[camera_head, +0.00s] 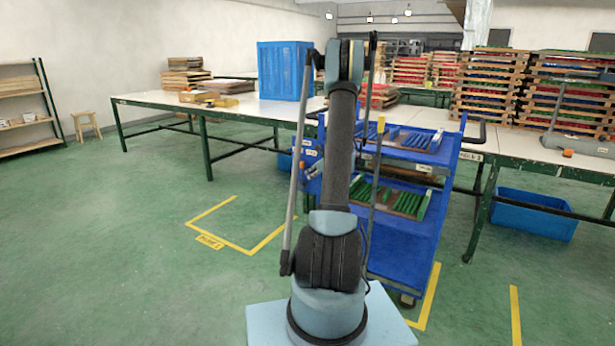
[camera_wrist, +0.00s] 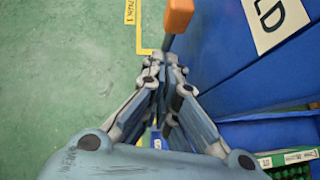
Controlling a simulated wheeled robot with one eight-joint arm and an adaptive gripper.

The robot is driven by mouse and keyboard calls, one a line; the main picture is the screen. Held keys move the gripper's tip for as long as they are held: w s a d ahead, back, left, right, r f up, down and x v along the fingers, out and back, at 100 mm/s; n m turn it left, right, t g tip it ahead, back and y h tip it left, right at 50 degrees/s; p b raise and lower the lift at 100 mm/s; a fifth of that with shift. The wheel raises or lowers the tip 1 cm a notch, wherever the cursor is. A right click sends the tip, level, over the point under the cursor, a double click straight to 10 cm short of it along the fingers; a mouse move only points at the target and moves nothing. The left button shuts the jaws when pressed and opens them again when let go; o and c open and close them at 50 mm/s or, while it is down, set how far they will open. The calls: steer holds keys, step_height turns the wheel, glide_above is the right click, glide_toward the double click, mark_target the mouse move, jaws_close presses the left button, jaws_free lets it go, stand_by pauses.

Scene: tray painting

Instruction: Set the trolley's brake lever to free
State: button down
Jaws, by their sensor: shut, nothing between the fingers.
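The blue trolley (camera_head: 412,232) stands in front of the long table, partly hidden behind my arm. In the wrist view its blue side (camera_wrist: 215,50) fills the right. An orange-ended lever (camera_wrist: 178,14) on a short grey stem, apparently the brake lever, shows at the top, just beyond my fingertips. My gripper (camera_wrist: 162,62) is shut and empty, close to the stem; I cannot tell whether they touch. A white label (camera_wrist: 275,18) with the letters "LD" showing is to the right of the lever. The lever's set position is not clear. In the head view the lever is not discernible.
The trolley carries trays of blue parts (camera_head: 418,140) and green parts (camera_head: 395,197). A long table (camera_head: 240,107) with a blue crate (camera_head: 284,70) stands behind. A blue bin (camera_head: 533,215) sits under the right table. The green floor at left is clear, with yellow marks (camera_head: 222,240).

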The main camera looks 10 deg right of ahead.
steer(key=v, duration=1.1)
steer(key=shift+s+d, duration=0.2)
steer(key=shift+s, duration=0.05)
steer(key=s+a+r+n+g+h, duration=0.1)
steer(key=s+a+r+n, duration=0.2)
steer(key=s+a+n, duration=0.3)
steer(key=s+a+r+n+g, duration=0.25)
steer(key=s+a, duration=0.35)
steer(key=s, duration=0.3)
steer(key=s+a+r+n+h, duration=0.1)
steer(key=s+a+r+n, duration=0.2)
steer(key=s+a+n, duration=0.3)
steer(key=s+a+f+n+g+h, duration=0.1)
steer(key=s+n, duration=0.4)
steer(key=s, duration=0.5)
steer(key=s+f+n+h, duration=0.1)
steer(key=s+f+n, duration=0.3)
steer(key=s, duration=0.5)
steer(key=s+a+f+n+g+h, duration=0.1)
steer(key=s+f+n, duration=0.1)
steer(key=s+n, duration=0.4)
steer(key=shift+s+a+f+g+h, duration=0.3)
steer(key=shift+s+a+g+h, duration=0.1)
steer(key=shift+s, duration=1.9)
